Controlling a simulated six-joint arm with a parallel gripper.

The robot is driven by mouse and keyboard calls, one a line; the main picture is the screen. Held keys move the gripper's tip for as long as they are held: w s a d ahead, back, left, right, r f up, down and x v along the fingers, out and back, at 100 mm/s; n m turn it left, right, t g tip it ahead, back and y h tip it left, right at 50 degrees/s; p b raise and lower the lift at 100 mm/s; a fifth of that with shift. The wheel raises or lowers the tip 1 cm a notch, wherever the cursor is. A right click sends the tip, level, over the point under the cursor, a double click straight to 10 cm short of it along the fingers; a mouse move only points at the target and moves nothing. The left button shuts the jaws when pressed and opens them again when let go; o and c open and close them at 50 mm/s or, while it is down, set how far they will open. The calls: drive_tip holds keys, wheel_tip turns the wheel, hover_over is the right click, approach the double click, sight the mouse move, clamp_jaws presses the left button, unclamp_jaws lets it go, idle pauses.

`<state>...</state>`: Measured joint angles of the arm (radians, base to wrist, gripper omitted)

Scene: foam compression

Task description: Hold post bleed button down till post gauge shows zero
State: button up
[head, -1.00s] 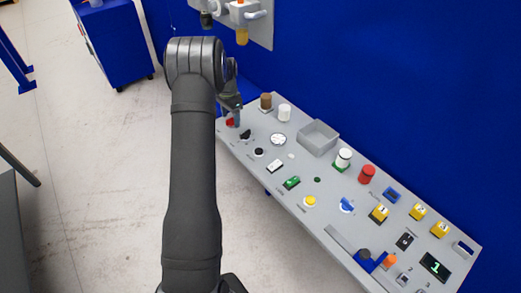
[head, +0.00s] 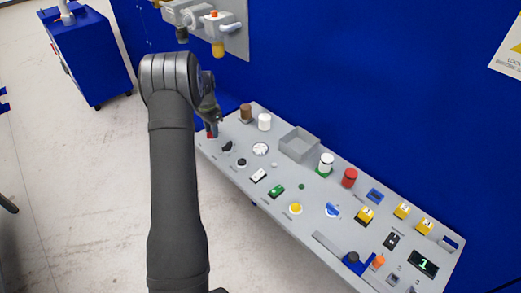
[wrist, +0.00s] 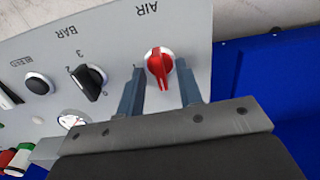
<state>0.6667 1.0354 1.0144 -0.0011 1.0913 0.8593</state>
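The black bleed button (wrist: 38,84), marked BLEED, sits in a pale ring at the left of the wrist view. It also shows on the panel in the head view (head: 241,162). The round white gauge (head: 260,149) is beside it; in the wrist view the gauge (wrist: 72,119) is partly hidden by my gripper's body, and its reading is too small to tell. My gripper (wrist: 160,66) is open, its two fingers on either side of the red AIR knob (wrist: 159,62), with gaps visible. Nothing presses the bleed button.
A black BAR selector (wrist: 89,80) stands between the AIR knob and the bleed button. The grey panel (head: 320,237) carries several other buttons, a grey open box (head: 299,145), and brown (head: 246,112) and white (head: 264,122) cylinders. A blue wall rises behind.

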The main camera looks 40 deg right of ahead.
clamp_jaws()
drive_tip(key=c, duration=0.5)
unclamp_jaws()
drive_tip(key=shift+c, duration=0.2)
